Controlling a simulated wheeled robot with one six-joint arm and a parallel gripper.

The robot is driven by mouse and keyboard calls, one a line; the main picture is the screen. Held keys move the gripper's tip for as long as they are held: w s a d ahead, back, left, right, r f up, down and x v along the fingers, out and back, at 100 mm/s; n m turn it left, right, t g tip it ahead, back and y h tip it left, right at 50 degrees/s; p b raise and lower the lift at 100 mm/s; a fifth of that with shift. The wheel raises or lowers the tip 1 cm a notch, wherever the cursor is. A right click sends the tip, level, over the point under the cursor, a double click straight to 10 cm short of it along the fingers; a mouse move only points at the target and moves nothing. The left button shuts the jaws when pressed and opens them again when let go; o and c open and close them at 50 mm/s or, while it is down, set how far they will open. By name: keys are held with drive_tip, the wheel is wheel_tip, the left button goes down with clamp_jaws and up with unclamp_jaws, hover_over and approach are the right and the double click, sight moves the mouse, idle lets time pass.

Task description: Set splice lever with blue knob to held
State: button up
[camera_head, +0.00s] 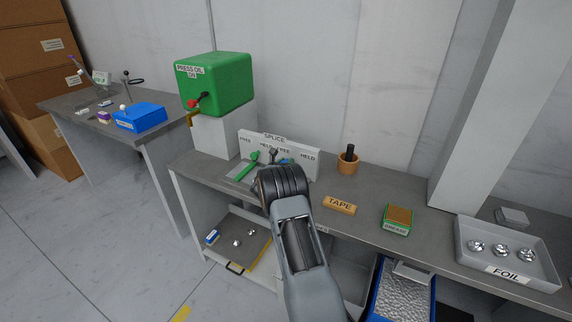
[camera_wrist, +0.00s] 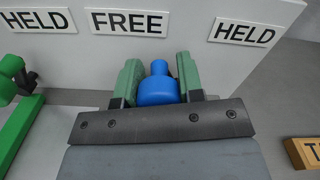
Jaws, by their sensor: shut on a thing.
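The blue knob (camera_wrist: 158,88) of the splice lever sits between the two green fingertips of my gripper (camera_wrist: 156,78) in the wrist view. My gripper is shut on it. The knob is below the right-hand FREE label (camera_wrist: 127,23), slightly to its right; the right HELD label (camera_wrist: 243,31) is farther right. In the head view a bit of the blue knob (camera_head: 284,161) shows beyond my wrist, in front of the white SPLICE panel (camera_head: 308,171). The lever's shaft and base are hidden by my gripper.
A second lever, with a green handle (camera_head: 244,170), stands just left; it also shows in the wrist view (camera_wrist: 18,125). A green press-oil tank (camera_head: 220,85) is behind left. A brown cup (camera_head: 347,165) and a TAPE block (camera_head: 340,205) are to the right.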

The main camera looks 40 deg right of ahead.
sight(301, 161)
drive_tip(key=shift+s+f+m+b, duration=0.1)
drive_tip(key=shift+m+b, duration=0.2)
drive_tip(key=shift+b, duration=0.45)
drive_tip(key=shift+c, duration=0.3)
drive_tip(key=shift+s+d+f+m+b, duration=0.15)
drive_tip(key=shift+m+b, duration=0.45)
drive_tip(key=shift+b, duration=0.65)
drive_tip(key=m+b, duration=0.1)
drive_tip(key=b, duration=0.1)
drive_tip(key=s+m+b, duration=0.1)
drive_tip(key=m+b, duration=0.1)
drive_tip(key=b, duration=0.1)
drive_tip(key=d+m+b, duration=0.1)
drive_tip(key=b, duration=0.2)
drive_tip(key=shift+s, duration=0.35)
drive_tip(key=m+b, duration=0.1)
drive_tip(key=b, duration=0.1)
drive_tip(key=m+b, duration=0.1)
drive_tip(key=b, duration=0.1)
drive_tip(key=s+m+b, duration=0.1)
drive_tip(key=b, duration=0.2)
drive_tip(key=shift+d+m, duration=0.25)
drive_tip(key=shift+m, duration=0.05)
drive_tip(key=m+b, duration=0.1)
drive_tip(key=b, duration=0.1)
drive_tip(key=s+m+b, duration=0.1)
drive_tip(key=b, duration=0.1)
drive_tip(key=shift+d+r, duration=0.2)
drive_tip(key=shift+m, duration=0.4)
drive_tip(key=o, duration=0.9)
